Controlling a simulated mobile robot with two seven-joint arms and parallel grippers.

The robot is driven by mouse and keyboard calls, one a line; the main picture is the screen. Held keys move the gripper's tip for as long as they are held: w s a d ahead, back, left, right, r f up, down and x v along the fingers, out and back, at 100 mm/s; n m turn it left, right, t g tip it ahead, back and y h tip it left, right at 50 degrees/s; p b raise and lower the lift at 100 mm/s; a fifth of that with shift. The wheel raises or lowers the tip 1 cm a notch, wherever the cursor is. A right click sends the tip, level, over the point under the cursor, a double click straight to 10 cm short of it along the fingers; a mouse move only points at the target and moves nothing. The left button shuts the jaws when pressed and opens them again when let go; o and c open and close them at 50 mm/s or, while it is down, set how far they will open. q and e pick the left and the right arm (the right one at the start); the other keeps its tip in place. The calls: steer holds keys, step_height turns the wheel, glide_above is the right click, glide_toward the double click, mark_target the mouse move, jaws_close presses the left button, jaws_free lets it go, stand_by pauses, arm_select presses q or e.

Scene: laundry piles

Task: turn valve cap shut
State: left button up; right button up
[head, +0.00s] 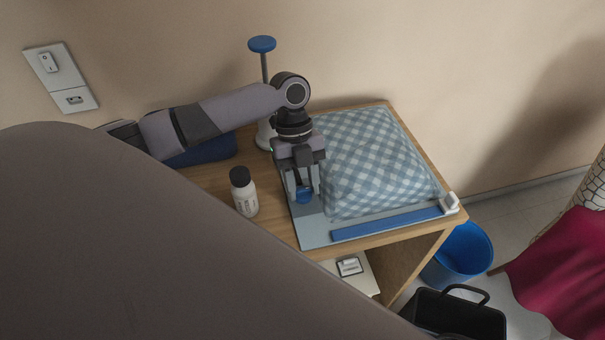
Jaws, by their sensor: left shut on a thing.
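A round blue valve cap (304,196) sits on the pale flat left part of a storage bag (314,232), on the wooden table. My left gripper (303,190) points down from above, its fingers shut on the cap. The fingers hide part of the cap, so I cannot tell how far it is turned. Folded blue-and-white checked cloth (370,160) fills the bag to the right of the cap. My right gripper is not in view.
A blue bar (388,223) with a white slider (449,203) lies along the bag's front edge. A dark-capped white bottle (244,195) stands left of the gripper. A blue-handled pump (262,45) stands behind. A blue bucket (460,254) and black basket (455,315) are on the floor.

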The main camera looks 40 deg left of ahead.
arm_select(q)
steer(key=shift+r+n+t+p, duration=0.25)
steer(key=shift+n+t+p, duration=0.05)
steer(key=shift+n+p, duration=0.45)
steer(key=shift+f+n+p, duration=0.1)
steer(key=shift+n+p, duration=0.5)
steer(key=shift+n, duration=0.15)
steer(key=shift+f+n+t+h, duration=0.1)
steer(key=shift+n+t+h, duration=0.2)
steer(key=shift+n+t, duration=1)
steer(key=shift+n+g, duration=0.3)
steer(key=shift+n, duration=0.2)
steer(key=shift+a, duration=0.1)
steer(key=o, duration=1.1)
steer(key=shift+c, duration=0.2)
steer(key=v, duration=0.7)
